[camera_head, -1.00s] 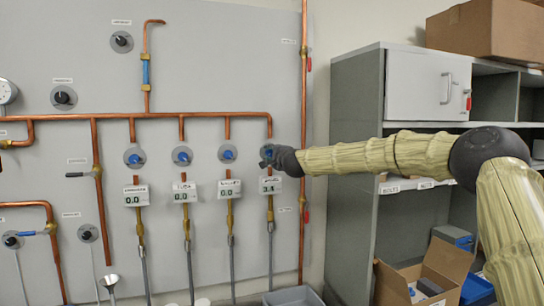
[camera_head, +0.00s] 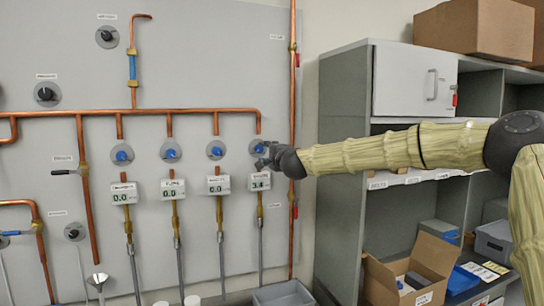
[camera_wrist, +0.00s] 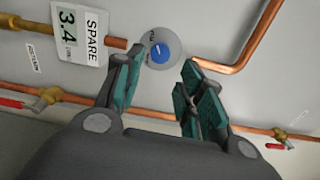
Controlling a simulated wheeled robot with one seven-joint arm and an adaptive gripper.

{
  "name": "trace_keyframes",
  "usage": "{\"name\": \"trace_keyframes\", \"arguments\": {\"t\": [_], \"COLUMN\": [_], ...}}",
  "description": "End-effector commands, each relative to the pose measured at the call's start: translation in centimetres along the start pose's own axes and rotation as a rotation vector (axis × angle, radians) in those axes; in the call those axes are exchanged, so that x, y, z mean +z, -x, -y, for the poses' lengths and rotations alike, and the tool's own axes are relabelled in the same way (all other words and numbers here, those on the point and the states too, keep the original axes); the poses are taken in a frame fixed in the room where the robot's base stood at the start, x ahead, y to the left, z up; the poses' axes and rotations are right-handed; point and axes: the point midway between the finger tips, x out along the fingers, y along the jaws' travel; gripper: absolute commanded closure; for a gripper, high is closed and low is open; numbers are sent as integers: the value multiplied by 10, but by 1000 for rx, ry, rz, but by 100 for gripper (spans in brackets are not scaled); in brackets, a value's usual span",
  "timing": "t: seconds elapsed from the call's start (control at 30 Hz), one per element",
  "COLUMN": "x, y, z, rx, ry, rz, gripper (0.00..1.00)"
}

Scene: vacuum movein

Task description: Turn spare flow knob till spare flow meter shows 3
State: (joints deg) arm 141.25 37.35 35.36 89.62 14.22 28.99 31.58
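The spare flow knob is blue on a round grey plate (camera_head: 257,146), the rightmost of the row on the wall panel. In the wrist view the blue knob (camera_wrist: 161,53) shows whole, just beyond my fingertips. The spare flow meter (camera_head: 260,182) is a white box below it; in the wrist view its label reads SPARE and its display (camera_wrist: 68,37) reads 3.4. My gripper (camera_head: 266,160) is in front of the knob plate, slightly low and right. Its two green-padded fingers (camera_wrist: 162,72) are apart with nothing between them.
Three other knobs (camera_head: 215,149) and meters (camera_head: 218,185), reading 0.0, stand to the left. A copper pipe (camera_head: 292,120) with red-handled valves runs vertically to the right.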

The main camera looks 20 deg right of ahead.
Motion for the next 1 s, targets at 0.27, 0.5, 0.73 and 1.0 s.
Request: {"name": "trace_keyframes", "arguments": {"t": [0.27, 0.5, 0.73, 1.0], "x": [-1, 0, -1, 4], "y": [35, 44, 44, 42], "z": [0, -1, -1, -15], "rx": [0, 1, 1, 17], "ry": [-2, 0, 0, 15], "rz": [-1, 0, 0, 4], "gripper": [61, 61, 61, 61]}}
